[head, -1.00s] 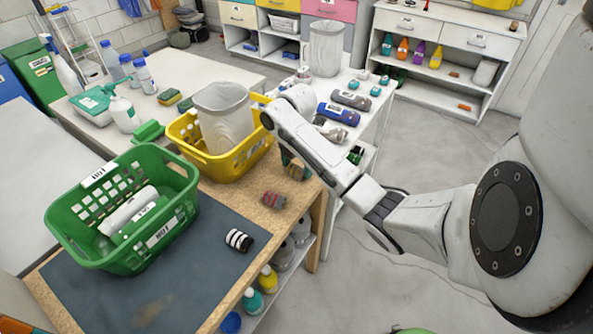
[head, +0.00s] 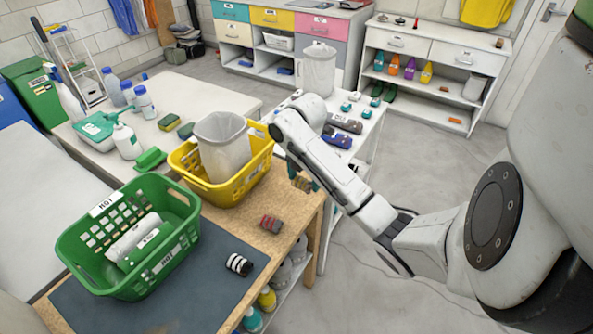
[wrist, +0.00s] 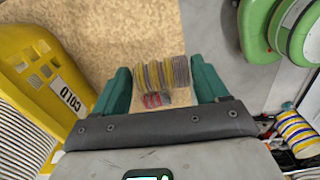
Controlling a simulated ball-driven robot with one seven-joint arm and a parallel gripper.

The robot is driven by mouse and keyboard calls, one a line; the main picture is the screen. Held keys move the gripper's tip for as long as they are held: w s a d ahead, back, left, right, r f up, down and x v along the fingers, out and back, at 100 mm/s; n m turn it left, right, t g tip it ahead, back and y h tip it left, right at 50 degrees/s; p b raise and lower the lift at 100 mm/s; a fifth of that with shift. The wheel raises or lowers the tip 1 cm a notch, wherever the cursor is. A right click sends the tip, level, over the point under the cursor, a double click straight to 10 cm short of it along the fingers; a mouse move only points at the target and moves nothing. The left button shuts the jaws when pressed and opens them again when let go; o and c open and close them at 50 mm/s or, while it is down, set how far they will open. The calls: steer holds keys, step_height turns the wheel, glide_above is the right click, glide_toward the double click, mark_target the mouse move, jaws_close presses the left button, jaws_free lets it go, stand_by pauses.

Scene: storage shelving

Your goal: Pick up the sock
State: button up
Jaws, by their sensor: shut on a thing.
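My gripper (wrist: 161,84) has its two teal fingers closed on either side of a rolled sock (wrist: 160,71) with yellow and grey stripes. In the head view, my gripper (head: 300,178) is at the right edge of the wooden table, beside the yellow basket, and mostly hidden by my arm. A red and grey sock (head: 270,223) lies on the table nearer the camera; a red patch (wrist: 152,99) also shows by the held sock in the wrist view. A black and white striped sock (head: 239,264) lies on the dark mat.
The yellow basket (head: 215,193) holds a grey bin. The green basket (head: 75,245) holds pale rolled items. A white table (head: 366,130) with bottles and small items stands behind my arm.

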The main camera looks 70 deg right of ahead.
steer(key=s+a+r+p, duration=0.3)
steer(key=s+r+p, duration=0.2)
steer(key=s, duration=0.4)
steer(key=shift+a+p, duration=0.25)
steer(key=shift+p, duration=0.45)
